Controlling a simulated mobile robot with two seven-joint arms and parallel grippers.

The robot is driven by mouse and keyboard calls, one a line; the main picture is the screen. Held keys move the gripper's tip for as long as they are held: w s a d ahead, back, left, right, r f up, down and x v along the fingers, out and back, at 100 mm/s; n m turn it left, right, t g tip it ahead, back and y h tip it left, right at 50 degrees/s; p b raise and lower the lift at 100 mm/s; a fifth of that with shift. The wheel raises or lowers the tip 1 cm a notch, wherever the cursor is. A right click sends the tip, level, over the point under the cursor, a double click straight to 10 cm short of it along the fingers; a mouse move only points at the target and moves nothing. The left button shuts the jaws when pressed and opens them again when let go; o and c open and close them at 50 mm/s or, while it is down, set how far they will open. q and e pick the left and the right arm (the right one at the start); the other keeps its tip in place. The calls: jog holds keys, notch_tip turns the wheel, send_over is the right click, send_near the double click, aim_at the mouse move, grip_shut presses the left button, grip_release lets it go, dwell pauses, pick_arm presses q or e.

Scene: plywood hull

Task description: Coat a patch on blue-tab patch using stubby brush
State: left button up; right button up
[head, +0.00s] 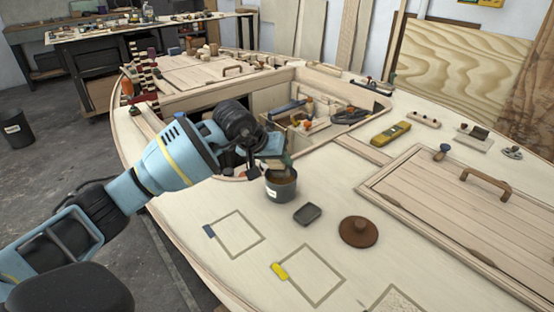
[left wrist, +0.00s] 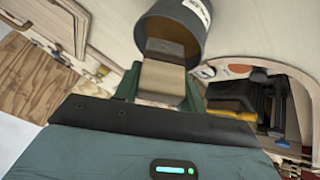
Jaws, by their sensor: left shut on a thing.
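The blue-tab patch (head: 261,238) is a grey-outlined square on the pale plywood deck, with a blue tab (head: 208,231) at its left corner. No coating shows inside it. My left gripper (head: 278,161) is over the dark pot (head: 281,188), behind and right of that patch. In the left wrist view, the gripper (left wrist: 162,85) is shut on the stubby brush (left wrist: 163,77), a tan block between green fingers. My right gripper is not in view.
A yellow-tab patch (head: 312,275) lies in front, with another patch (head: 395,301) at the bottom edge. An open hatch with tools lies behind.

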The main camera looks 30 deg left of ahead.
pick_arm(q)
jog(key=shift+f, duration=0.5)
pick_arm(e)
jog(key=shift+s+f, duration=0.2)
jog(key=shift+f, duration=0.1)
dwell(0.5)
